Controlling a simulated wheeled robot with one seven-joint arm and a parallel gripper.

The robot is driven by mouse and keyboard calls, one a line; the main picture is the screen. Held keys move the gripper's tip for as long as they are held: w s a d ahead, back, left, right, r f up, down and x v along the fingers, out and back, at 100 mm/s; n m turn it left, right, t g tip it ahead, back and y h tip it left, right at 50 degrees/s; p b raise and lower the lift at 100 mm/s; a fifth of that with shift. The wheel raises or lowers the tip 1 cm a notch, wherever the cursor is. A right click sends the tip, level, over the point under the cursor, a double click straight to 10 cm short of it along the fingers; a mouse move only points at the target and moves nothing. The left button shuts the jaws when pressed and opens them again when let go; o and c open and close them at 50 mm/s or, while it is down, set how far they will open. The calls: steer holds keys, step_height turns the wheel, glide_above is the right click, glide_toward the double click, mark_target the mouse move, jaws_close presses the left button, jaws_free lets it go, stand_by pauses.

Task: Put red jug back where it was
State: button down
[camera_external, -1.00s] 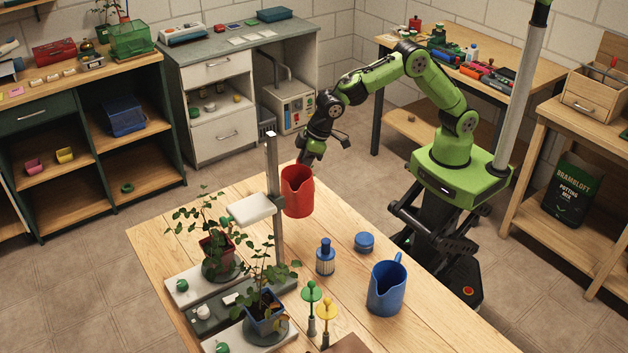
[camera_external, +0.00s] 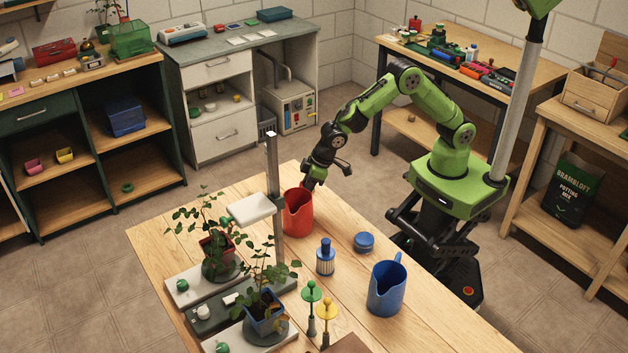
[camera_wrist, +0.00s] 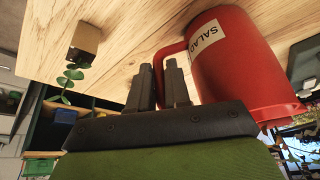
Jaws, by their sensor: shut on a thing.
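The red jug (camera_external: 298,214) is upright at the far side of the wooden table, just right of the grey post, which hides part of its left side. In the wrist view the red jug (camera_wrist: 238,58) fills the right side, with a pale label reading "SALAD" in part. My gripper (camera_external: 311,186) reaches down to the jug from behind. In the wrist view my gripper (camera_wrist: 160,78) is shut on the jug's handle. The jug's base appears at or very near the tabletop; I cannot tell whether it touches.
A plant rack (camera_external: 278,190) with a white plate and two potted plants stands left of the jug. A blue bottle (camera_external: 325,258), a blue round lid (camera_external: 364,242) and a blue jug (camera_external: 386,289) stand to the right. Bare table (camera_external: 335,215) lies right of the red jug.

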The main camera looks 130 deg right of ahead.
steer(key=shift+f, duration=0.1)
steer(key=c, duration=1.1)
jaws_free()
steer(key=s+a+r+n+p, duration=0.1)
steer(key=s+a+r, duration=0.3)
steer(key=r, duration=0.5)
steer(key=s+a+r+p, duration=0.1)
steer(key=s+a+r, duration=0.1)
steer(key=s+r, duration=0.5)
steer(key=s+a+r+n, duration=0.1)
steer(key=s+a, duration=0.2)
steer(key=s, duration=0.4)
steer(key=s+a+r+n+t+y, duration=0.1)
steer(key=s+a+n, duration=0.1)
steer(key=s, duration=0.6)
steer(key=s+a+r+n+y, duration=0.1)
steer(key=s+a, duration=0.3)
steer(key=s, duration=0.4)
steer(key=shift+r+n, duration=0.55)
steer(key=shift+n, duration=0.15)
